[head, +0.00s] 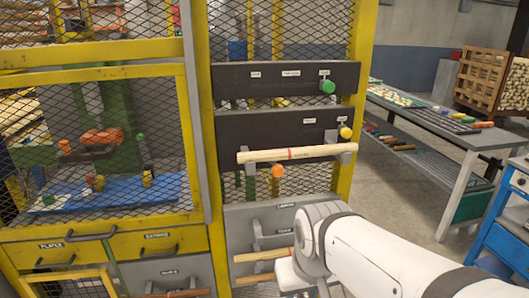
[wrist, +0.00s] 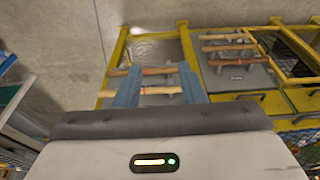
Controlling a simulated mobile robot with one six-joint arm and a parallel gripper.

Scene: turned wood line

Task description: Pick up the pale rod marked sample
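More wooden rods, an upper one (head: 263,256) and a lower one (head: 254,279), sit on the grey rack below. My gripper (wrist: 159,82) is open in the wrist view, its two blue-grey fingers apart. Two rods, a farther one (wrist: 152,71) and a nearer one (wrist: 158,90), show between and beyond the fingers; no contact is clear. In the head view, my white arm hides the gripper's fingers.
Yellow posts (head: 361,75) and mesh frame the panels. Green (head: 328,87), yellow (head: 346,132) and orange (head: 278,171) knobs stick out. A grey table (head: 470,140) and a blue cabinet (head: 508,240) stand right, with open floor between the rack and table.

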